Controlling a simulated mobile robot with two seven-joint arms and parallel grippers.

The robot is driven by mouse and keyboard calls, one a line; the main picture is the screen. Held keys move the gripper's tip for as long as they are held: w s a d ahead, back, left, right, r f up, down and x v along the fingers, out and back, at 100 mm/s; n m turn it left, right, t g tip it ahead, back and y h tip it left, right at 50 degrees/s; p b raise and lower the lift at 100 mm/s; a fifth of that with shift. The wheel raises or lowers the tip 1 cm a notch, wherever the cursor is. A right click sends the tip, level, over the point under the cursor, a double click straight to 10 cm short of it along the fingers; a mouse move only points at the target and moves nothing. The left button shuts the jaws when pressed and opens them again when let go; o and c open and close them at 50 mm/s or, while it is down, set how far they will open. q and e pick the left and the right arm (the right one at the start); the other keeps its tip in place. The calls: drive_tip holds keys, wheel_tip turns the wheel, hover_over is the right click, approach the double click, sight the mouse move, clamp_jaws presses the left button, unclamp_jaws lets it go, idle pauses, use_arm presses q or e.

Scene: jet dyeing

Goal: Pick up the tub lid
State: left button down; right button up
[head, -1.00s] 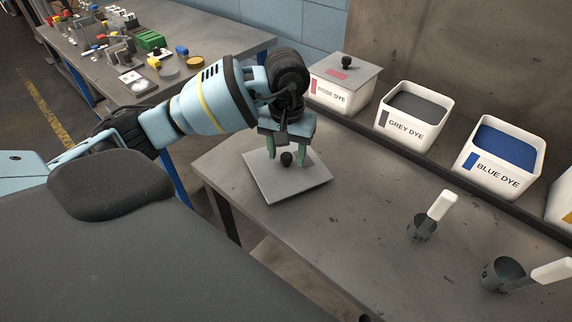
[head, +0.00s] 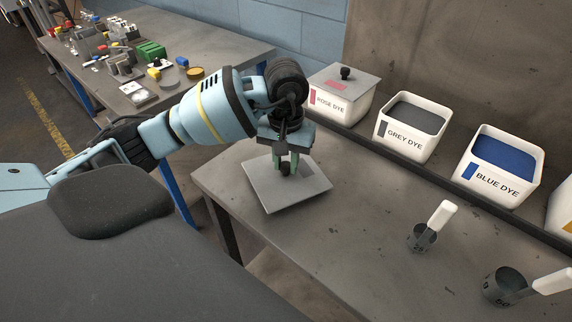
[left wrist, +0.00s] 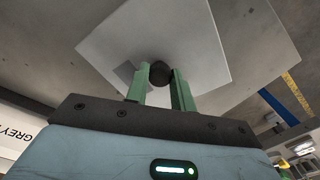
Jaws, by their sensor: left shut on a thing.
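The tub lid (head: 262,190) is a flat grey square plate with a dark round knob (head: 286,169). It is at the left part of the bench in the head view. My left gripper (head: 286,164) is above it, with its green fingers shut on the knob. In the left wrist view the dark knob (left wrist: 160,72) sits between the two green fingers, with the lid (left wrist: 195,38) beyond. I cannot tell whether the lid still touches the bench. My right gripper is not in view.
Along the back stand a lidded rose dye tub (head: 335,103), an open grey dye tub (head: 408,145) and an open blue dye tub (head: 490,182). Two dark cups (head: 421,240) with white-handled scoops (head: 442,215) stand at the right. A cluttered second table (head: 215,62) is at the back left.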

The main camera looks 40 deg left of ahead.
sight(286, 164)
use_arm(q)
drive_tip(key=shift+r, duration=0.4)
wheel_tip(286, 164, up, 2)
drive_tip(key=shift+r, duration=0.15)
drive_tip(key=s+d+r+b, duration=0.1)
drive_tip(key=s+d, duration=0.9)
drive_tip(key=s, duration=0.2)
drive_tip(key=shift+s+d+r, duration=0.15)
drive_tip(key=shift+r, duration=0.1)
drive_tip(key=shift+r, duration=0.1)
